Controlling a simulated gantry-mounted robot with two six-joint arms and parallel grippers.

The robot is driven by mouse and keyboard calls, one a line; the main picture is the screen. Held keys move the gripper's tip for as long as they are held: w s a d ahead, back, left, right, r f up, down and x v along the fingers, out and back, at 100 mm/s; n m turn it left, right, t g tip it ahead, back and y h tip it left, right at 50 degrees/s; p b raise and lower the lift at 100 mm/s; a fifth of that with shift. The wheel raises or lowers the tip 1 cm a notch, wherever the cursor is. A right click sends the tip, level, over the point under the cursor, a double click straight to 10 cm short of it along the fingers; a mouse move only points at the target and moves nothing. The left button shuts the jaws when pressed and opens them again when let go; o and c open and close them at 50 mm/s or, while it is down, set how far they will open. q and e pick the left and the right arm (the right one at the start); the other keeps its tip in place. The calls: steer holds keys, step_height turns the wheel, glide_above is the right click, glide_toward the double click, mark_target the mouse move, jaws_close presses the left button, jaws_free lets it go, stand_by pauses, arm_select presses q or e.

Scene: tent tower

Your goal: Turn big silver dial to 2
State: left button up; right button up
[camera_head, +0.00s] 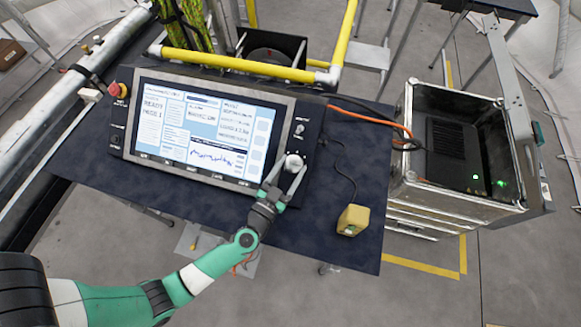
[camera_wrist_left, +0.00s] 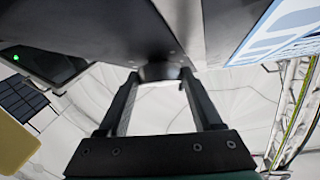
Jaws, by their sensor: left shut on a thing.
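The big silver dial (camera_head: 294,161) is a round knob at the lower right of the control panel (camera_head: 120,115). My left gripper (camera_head: 287,170) reaches it from below, with a finger on either side of it, and is shut on it. In the left wrist view the two fingers (camera_wrist_left: 160,80) close in on a dark round piece at the panel's edge (camera_wrist_left: 158,72). The dial's markings and pointer are too small to read. My right gripper is not in view.
A screen (camera_head: 200,125) fills most of the panel. A red button (camera_head: 117,90) is at its upper left and a small toggle switch (camera_head: 300,128) is above the dial. A yellow box (camera_head: 353,220) on a cable lies on the dark table (camera_head: 325,245). A metal case (camera_head: 455,145) stands at right.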

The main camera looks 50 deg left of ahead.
arm_select(q)
steer(key=c, duration=0.4)
steer(key=shift+w+d+r+n+g+y+p, duration=0.15)
steer(key=shift+n+g+y+p, duration=0.1)
steer(key=shift+n+y+p, duration=0.4)
steer(key=shift+s+d+n+g+y+p, duration=0.1)
steer(key=shift+n+g+y+p, duration=0.2)
steer(key=shift+n+y, duration=0.5)
steer(key=n+g+y, duration=0.1)
steer(key=n, duration=0.1)
steer(key=n+y, duration=0.1)
steer(key=n, duration=0.1)
steer(key=shift+w+d+g, duration=0.2)
steer(key=shift+g, duration=0.15)
steer(key=shift+n+g+y, duration=1)
steer(key=shift+n+y, duration=0.05)
steer(key=shift+n, duration=0.1)
steer(key=shift+w+d+f+n+g+y+b, duration=0.1)
steer(key=shift+n+g+y+b, duration=0.15)
steer(key=shift+n+g, duration=0.3)
steer(key=shift+w+f+n+g+y+b, duration=0.15)
steer(key=shift+n+g+y, duration=0.2)
steer(key=shift+n, duration=0.3)
steer(key=shift+r+n+g+y+b, duration=0.15)
steer(key=shift+n+g+y+b, duration=0.45)
steer(key=shift+n+g+b, duration=1.3)
steer(key=shift+n+g+p, duration=0.5)
steer(key=shift+n+g, duration=0.1)
steer(key=shift+n, duration=0.3)
